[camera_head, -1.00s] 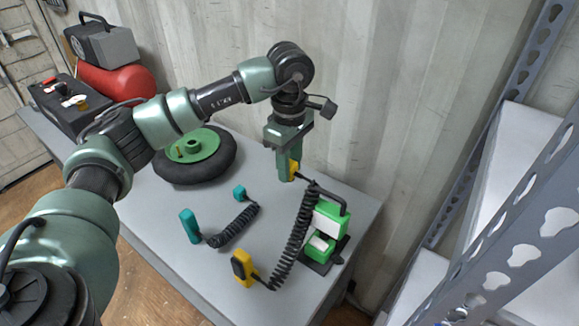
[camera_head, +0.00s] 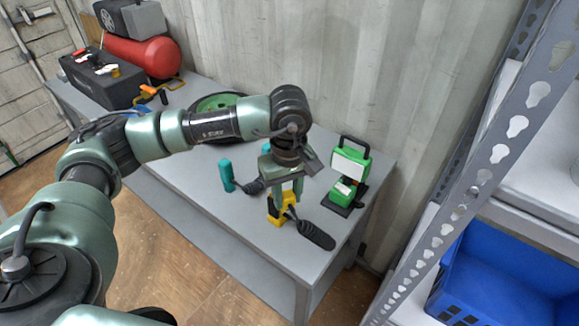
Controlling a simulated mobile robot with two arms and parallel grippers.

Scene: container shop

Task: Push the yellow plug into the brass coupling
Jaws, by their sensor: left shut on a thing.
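My left gripper (camera_head: 284,194) points down over the near part of the table and is shut on a yellow plug (camera_head: 289,199), partly hidden by the fingers. A yellow block with dark parts (camera_head: 276,217) shows just below the fingers, low over the tabletop. I cannot tell whether the plug and this block touch or are joined. A black coiled cord (camera_head: 316,235) runs from there to the right. I cannot make out a brass coupling for certain. My right gripper is not in view.
A grey table (camera_head: 262,240) carries a green and white device (camera_head: 350,170) at right, a teal handle (camera_head: 227,175) and a green-hubbed wheel (camera_head: 215,104) behind my arm. A metal rack (camera_head: 465,160) with a blue crate (camera_head: 510,275) stands at the right.

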